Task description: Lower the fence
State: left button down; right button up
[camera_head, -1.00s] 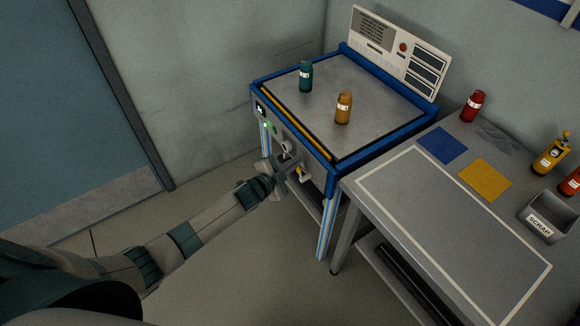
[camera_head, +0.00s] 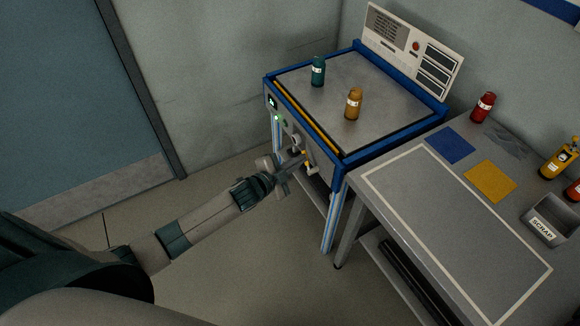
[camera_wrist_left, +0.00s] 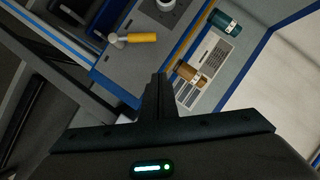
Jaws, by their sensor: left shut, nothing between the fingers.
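The blue-framed machine table (camera_head: 395,140) carries a yellow strip (camera_head: 305,118) along its front edge. I cannot tell for sure whether this strip is the fence, or its height. On the front panel is a small lever with a yellow grip (camera_head: 312,168); in the left wrist view the yellow grip (camera_wrist_left: 141,38) lies ahead and left of the fingers. My left gripper (camera_head: 298,162) is shut and empty, close in front of the panel beside the lever. Its fingers (camera_wrist_left: 160,92) show as one dark block in the wrist view. Contact cannot be told. My right gripper is not in view.
A teal canister (camera_head: 318,72) and an orange canister (camera_head: 353,104) stand on the machine top. A grey bench (camera_head: 445,235) adjoins at the right, with a red canister (camera_head: 483,107) and a scrap bin (camera_head: 550,218). Floor left of the machine is clear.

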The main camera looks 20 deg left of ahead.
pick_arm(q)
jog(key=v, duration=0.4)
jog(key=shift+s+r+b, duration=0.1)
jog(key=shift+b, duration=0.2)
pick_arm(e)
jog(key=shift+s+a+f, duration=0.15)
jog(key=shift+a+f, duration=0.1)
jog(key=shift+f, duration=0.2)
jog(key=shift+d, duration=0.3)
